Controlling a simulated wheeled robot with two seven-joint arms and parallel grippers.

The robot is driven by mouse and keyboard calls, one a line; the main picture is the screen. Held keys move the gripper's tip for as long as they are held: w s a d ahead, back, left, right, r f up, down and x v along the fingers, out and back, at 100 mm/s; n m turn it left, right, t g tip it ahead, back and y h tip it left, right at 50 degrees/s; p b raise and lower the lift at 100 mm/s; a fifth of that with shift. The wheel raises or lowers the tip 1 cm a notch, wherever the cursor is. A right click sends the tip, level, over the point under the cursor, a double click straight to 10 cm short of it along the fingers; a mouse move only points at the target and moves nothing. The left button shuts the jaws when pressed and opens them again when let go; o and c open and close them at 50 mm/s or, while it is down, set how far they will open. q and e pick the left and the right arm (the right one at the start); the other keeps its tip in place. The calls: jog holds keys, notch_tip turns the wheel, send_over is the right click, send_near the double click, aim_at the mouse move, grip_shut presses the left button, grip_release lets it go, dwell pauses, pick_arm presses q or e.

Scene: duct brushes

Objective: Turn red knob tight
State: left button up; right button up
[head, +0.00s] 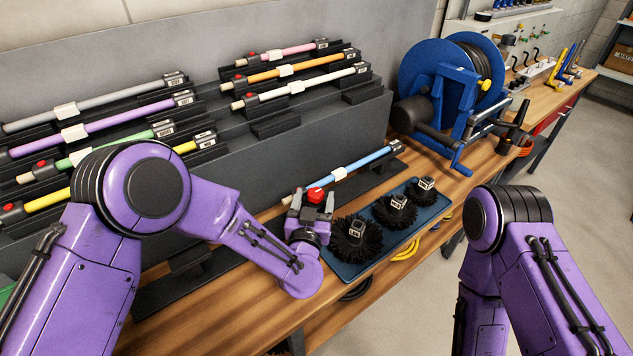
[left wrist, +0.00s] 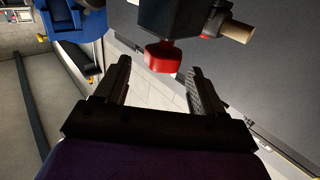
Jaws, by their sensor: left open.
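The red knob (head: 315,195) sits at the near left end of the blue rod (head: 352,171), on a dark end block. In the left wrist view the red knob (left wrist: 162,57) juts from the black block (left wrist: 168,18), with a wooden rod tip (left wrist: 238,34) beside it. My left gripper (head: 313,203) is open at the knob. In the left wrist view its fingers (left wrist: 159,68) stand one on each side of the knob, with gaps showing, so it is not gripped. My right arm is at the right; its gripper is out of view.
A blue tray (head: 345,270) with black round brushes (head: 394,212) lies right of my left gripper. A dark rack (head: 365,130) with several coloured rods stands behind. A blue reel (head: 410,75) stands farther back. Bare bench wood (head: 235,318) shows at front.

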aim_at(317, 188)
pick_arm(q)
jog(key=w, duration=0.5)
jog(key=shift+w+d+f+p, duration=0.15)
jog(key=shift+d+f+p, duration=0.2)
jog(key=shift+f, duration=0.05)
jog(key=shift+s+r, duration=0.2)
jog(key=shift+s, duration=0.05)
jog(key=shift+w+f, duration=0.1)
jog(key=c, duration=1)
jog(key=shift+o, duration=0.2)
pick_arm(e)
jog(key=shift+w+r, duration=0.3)
jog(key=shift+r, duration=0.1)
